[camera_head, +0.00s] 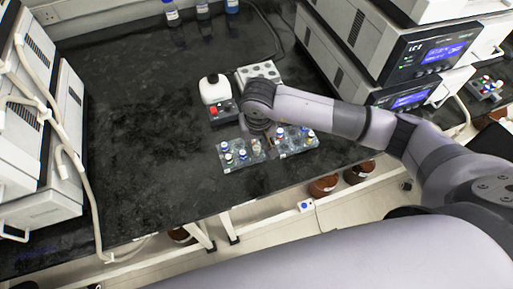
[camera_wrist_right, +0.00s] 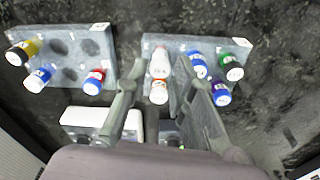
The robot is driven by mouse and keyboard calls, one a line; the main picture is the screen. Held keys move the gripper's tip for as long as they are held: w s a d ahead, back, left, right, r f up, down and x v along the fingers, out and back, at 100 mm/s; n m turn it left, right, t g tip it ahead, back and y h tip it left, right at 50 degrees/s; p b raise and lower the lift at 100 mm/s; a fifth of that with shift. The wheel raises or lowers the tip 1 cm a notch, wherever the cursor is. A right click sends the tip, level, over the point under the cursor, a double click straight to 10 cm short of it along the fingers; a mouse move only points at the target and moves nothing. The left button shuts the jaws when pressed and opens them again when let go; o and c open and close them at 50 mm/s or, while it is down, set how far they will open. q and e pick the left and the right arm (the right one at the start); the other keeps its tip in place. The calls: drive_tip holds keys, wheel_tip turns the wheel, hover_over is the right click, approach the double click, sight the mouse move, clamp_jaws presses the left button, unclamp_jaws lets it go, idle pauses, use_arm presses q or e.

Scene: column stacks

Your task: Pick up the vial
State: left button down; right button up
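My right gripper (camera_head: 260,128) is over the two grey vial racks in the head view. In the right wrist view its two fingers (camera_wrist_right: 158,82) are spread apart. Whether a finger touches a vial cannot be told. The left-hand rack (camera_wrist_right: 65,42) holds a yellow-and-black vial (camera_wrist_right: 22,52), a blue one and a red one. My left gripper is not in view.
Instruments (camera_head: 425,50) line the right side, and others (camera_head: 30,120) the left. The dark bench (camera_head: 140,130) is clear at left centre.

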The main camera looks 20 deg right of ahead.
sight(257, 148)
drive_tip(key=shift+w+f, duration=0.15)
drive_tip(key=shift+f, duration=0.85)
drive_tip(key=shift+c, duration=0.2)
drive_tip(key=c, duration=0.5)
drive_tip(key=shift+r, duration=0.15)
wheel_tip(257, 148, up, 20)
drive_tip(key=b, duration=0.3)
drive_tip(key=o, duration=0.3)
clamp_jaws()
